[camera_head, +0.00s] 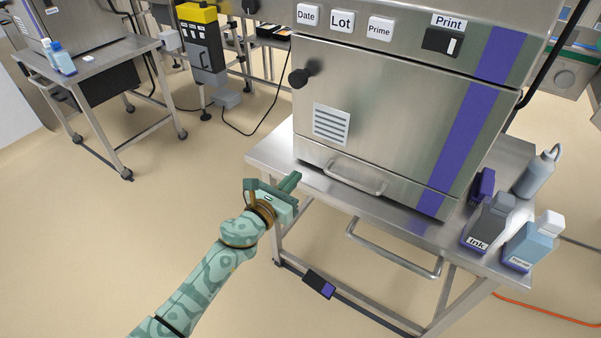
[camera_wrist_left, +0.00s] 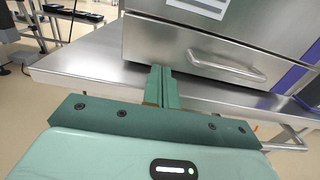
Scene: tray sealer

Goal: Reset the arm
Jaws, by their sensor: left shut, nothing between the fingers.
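My left arm comes in from the bottom left of the head view, patterned in green. Its gripper (camera_head: 290,182) is shut and empty, at the left front edge of the steel table (camera_head: 272,151). In the left wrist view the two green fingers (camera_wrist_left: 161,85) lie together and point toward the machine's lower front. I cannot tell whether they touch the table. The steel machine (camera_head: 388,122) with a purple stripe stands on the table, its door closed, with a bar handle (camera_head: 343,176) low on its front. My right gripper is not in view.
An ink bottle (camera_head: 487,224), a light blue bottle (camera_head: 530,244) and a grey squeeze bottle (camera_head: 536,174) stand at the table's right end. A lower bar handle (camera_head: 394,250) juts out below the tabletop. The floor to the left is open.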

